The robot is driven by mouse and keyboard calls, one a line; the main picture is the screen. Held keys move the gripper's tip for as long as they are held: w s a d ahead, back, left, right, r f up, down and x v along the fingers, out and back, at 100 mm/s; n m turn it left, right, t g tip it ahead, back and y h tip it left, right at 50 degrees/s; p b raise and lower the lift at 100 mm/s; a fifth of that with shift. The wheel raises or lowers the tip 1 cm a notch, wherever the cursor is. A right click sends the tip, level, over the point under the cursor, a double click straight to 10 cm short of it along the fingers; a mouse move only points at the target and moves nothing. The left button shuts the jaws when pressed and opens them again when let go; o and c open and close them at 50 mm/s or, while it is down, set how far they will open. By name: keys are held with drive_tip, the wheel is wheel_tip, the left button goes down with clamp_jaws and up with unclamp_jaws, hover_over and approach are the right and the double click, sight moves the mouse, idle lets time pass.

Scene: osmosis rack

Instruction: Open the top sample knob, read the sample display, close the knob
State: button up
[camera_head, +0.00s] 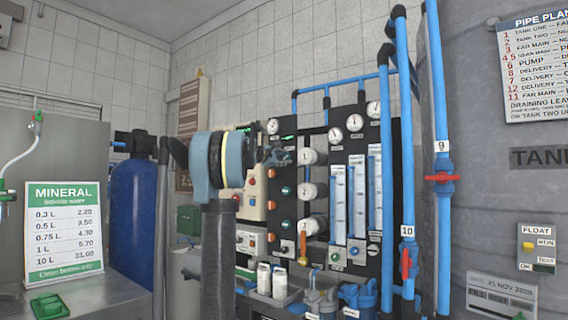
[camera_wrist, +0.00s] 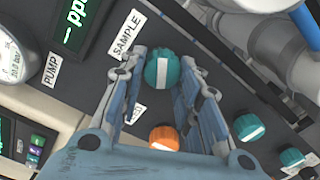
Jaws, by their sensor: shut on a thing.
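The top sample knob (camera_wrist: 162,68) is a round teal knob with a white bar, beside the SAMPLE label (camera_wrist: 127,33) in the wrist view. My gripper (camera_wrist: 160,78) is shut on it, with one finger on each side. In the head view my gripper (camera_head: 282,156) reaches the upper left of the black rack panel (camera_head: 345,133) and hides the knob. The sample display (camera_wrist: 82,16) is dark with green characters. It is cut off at the top of the wrist view, where a dash and part of "ppm" show.
Below the knob are an orange knob (camera_wrist: 163,138) and another teal knob (camera_wrist: 248,128). A PUMP label (camera_wrist: 52,69) and a round gauge (camera_wrist: 12,60) lie to the left. White cylinders (camera_head: 312,156) stick out from the rack. Blue pipes (camera_head: 409,130) stand at its right.

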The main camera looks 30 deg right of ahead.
drive_tip(key=m, duration=0.4)
drive_tip(key=shift+w+a, duration=0.1)
drive_tip(key=shift+m, duration=1.3)
drive_tip(key=shift+o, duration=0.2)
drive_tip(key=shift+s, duration=0.2)
drive_tip(key=o, duration=1)
drive_tip(key=shift+a, duration=0.1)
drive_tip(key=v, duration=1.1)
drive_tip(key=shift+a, duration=0.35)
